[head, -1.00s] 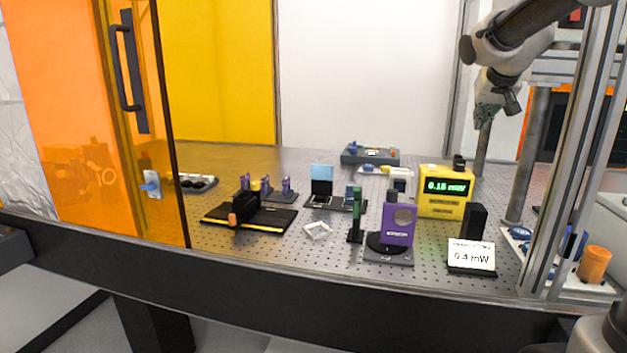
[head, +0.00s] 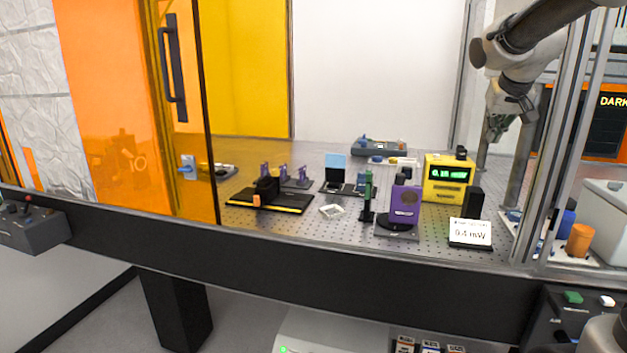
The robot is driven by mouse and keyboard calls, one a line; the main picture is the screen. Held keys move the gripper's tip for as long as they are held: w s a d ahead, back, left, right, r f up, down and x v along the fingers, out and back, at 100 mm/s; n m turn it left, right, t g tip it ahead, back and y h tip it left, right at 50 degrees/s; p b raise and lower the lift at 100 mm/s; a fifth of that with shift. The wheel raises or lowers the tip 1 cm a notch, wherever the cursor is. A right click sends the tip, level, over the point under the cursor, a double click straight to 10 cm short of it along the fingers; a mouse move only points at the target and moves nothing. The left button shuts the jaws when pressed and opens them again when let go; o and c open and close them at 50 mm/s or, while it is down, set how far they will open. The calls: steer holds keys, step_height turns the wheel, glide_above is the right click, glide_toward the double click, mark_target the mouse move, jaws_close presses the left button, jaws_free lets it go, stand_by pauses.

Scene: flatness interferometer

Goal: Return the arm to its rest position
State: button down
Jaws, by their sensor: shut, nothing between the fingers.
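My arm reaches in from the upper right, with my gripper (head: 497,128) hanging down at its end. The gripper is small in view, shut and empty. It is in the air above the right rear of the perforated optical table (head: 345,230), left of the metal posts. It appears to touch nothing.
The table carries a yellow meter (head: 447,182), a purple mount (head: 402,208), a black stage (head: 290,203) and a display card (head: 469,233). Metal frame posts (head: 550,160) stand close to my arm. An orange panel (head: 110,90) covers the left.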

steer(key=s+a+f+g, duration=0.1)
steer(key=s+a+f, duration=0.1)
steer(key=s, duration=0.8)
steer(key=s+a+f+n+g+y, duration=0.1)
steer(key=s+f, duration=0.4)
steer(key=s, duration=0.5)
steer(key=s+a+f+n+g+y, duration=0.1)
steer(key=s+a+f, duration=0.2)
steer(key=s, duration=0.8)
steer(key=shift+a+f, duration=0.4)
steer(key=shift+f, duration=0.25)
